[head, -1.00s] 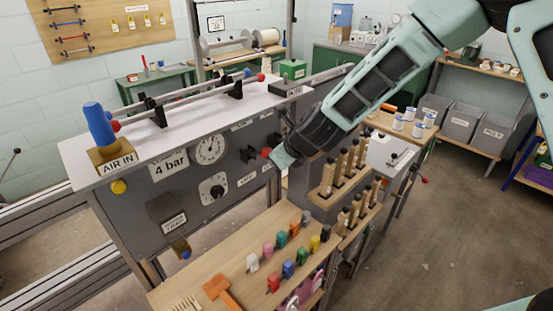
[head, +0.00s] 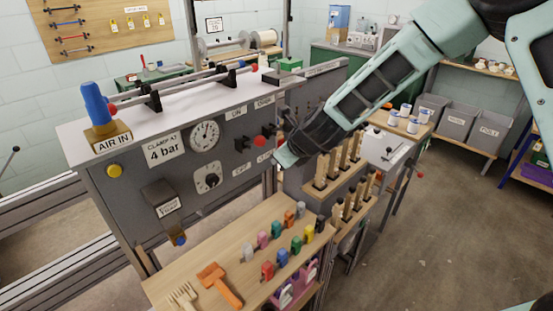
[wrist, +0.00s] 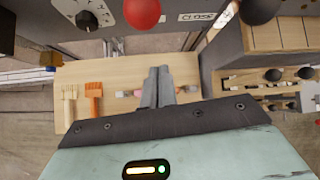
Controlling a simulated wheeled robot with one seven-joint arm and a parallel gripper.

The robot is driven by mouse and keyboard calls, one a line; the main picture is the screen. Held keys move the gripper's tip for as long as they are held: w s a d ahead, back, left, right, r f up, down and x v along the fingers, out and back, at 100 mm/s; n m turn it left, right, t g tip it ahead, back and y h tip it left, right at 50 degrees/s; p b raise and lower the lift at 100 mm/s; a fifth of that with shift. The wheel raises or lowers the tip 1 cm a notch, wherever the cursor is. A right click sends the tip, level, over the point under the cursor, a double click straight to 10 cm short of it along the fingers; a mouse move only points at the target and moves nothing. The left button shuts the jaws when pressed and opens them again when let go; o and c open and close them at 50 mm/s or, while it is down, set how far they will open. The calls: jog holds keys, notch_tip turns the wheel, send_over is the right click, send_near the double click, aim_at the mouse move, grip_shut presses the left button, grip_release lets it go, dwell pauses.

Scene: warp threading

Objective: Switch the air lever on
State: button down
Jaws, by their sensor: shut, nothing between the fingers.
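The grey panel (head: 130,190) carries ON, OFF, OPEN and CLOSED labels near its right end. A lever with a red ball (head: 259,141) sticks out between the ON and OFF labels; its exact setting is hard to read. The red ball also shows at the top of the wrist view (wrist: 143,10). A black-ball lever (wrist: 258,8) stands to its right. My gripper (head: 283,158) is just right of and below the red ball in the head view. In the wrist view its fingers (wrist: 158,82) are shut and empty, apart from both balls.
Below the panel, a wooden shelf (head: 205,250) holds coloured pegs, an orange tool (head: 218,285) and a pale comb (head: 183,297). Racks of wooden-handled tools (head: 340,170) stand under my arm at right. A gauge (head: 205,135) and a black knob (head: 208,182) are left of the levers.

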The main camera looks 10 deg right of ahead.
jog(key=w+a+r+b+v, duration=0.1)
jog(key=v, duration=0.8)
jog(key=shift+r, duration=0.4)
jog(key=s+a+f+n+g+b, duration=0.1)
jog(key=s+a+n+g, duration=0.15)
jog(key=s+n, duration=0.65)
jog(key=s+a+n+g+b, duration=0.1)
jog(key=s+a+n+g, duration=0.15)
jog(key=s+n, duration=0.65)
jog(key=s+d+f+n+g+h, duration=0.1)
jog(key=s+d+n+h, duration=0.1)
jog(key=s+n, duration=0.5)
jog(key=s+d+f+n+g+h+b, duration=0.1)
jog(key=s+d+n, duration=0.4)
jog(key=s+n, duration=0.3)
jog(key=shift+s+n+h, duration=0.25)
jog(key=shift+n+h, duration=0.15)
jog(key=shift+n, duration=0.4)
